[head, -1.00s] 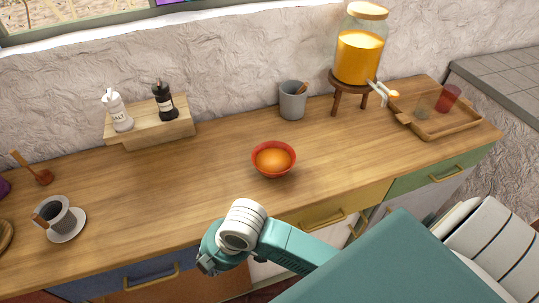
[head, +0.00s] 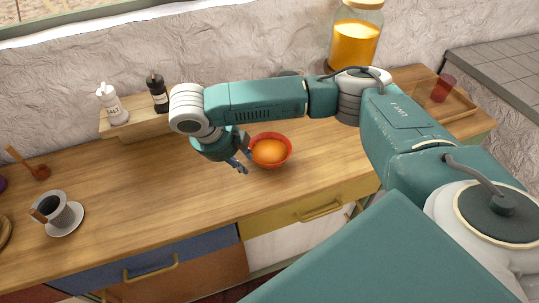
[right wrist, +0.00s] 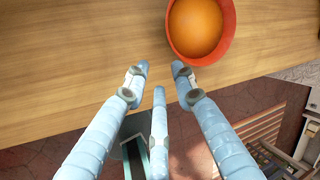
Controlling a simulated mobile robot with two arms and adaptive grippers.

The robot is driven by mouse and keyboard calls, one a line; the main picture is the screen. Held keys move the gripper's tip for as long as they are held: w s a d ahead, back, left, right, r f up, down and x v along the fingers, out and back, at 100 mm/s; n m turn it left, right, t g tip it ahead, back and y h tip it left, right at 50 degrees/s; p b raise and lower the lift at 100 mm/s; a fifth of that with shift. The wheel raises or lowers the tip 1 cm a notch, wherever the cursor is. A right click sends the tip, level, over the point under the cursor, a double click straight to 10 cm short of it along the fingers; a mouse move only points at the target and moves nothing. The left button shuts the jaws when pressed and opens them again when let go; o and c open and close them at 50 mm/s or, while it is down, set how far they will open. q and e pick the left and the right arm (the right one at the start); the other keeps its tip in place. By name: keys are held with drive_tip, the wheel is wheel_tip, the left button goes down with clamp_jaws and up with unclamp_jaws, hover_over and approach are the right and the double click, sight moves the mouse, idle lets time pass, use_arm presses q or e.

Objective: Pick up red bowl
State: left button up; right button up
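The red bowl (head: 271,151) sits upright on the wooden counter, orange inside. My right gripper (head: 243,165) is just left of the bowl in the head view, with its fingers pointing down at the counter. In the right wrist view the bowl (right wrist: 201,30) is at the top, beyond the fingertips. The fingers of my right gripper (right wrist: 160,80) are spread apart with nothing between them, and they appear clear of the bowl. My left gripper is not in view.
Salt (head: 112,104) and dark (head: 158,93) bottles stand on a wooden riser at the back. A cup on a saucer (head: 66,222) is at the left. A juice jar (head: 355,40) and wooden tray (head: 462,105) are at the right. The front counter left of the bowl is clear.

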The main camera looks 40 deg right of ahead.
sight(255, 160)
drive_tip(key=shift+n, duration=0.3)
drive_tip(key=d+f, duration=0.1)
drive_tip(key=w+d+f, duration=0.1)
drive_tip(key=d, duration=0.1)
drive_tip(key=d+f+p, duration=0.1)
drive_tip(key=shift+w+d+f, duration=0.15)
drive_tip(key=shift+d+f, duration=0.1)
drive_tip(key=shift+d, duration=0.1)
drive_tip(key=p+x, duration=0.1)
drive_tip(key=x, duration=0.3)
drive_tip(key=shift+w+p, duration=0.25)
drive_tip(key=shift+p, duration=0.1)
drive_tip(key=shift+w+d+f, duration=0.1)
drive_tip(key=shift+d+f, duration=0.1)
drive_tip(key=shift+f, duration=0.3)
drive_tip(key=shift+r, duration=0.1)
clamp_jaws()
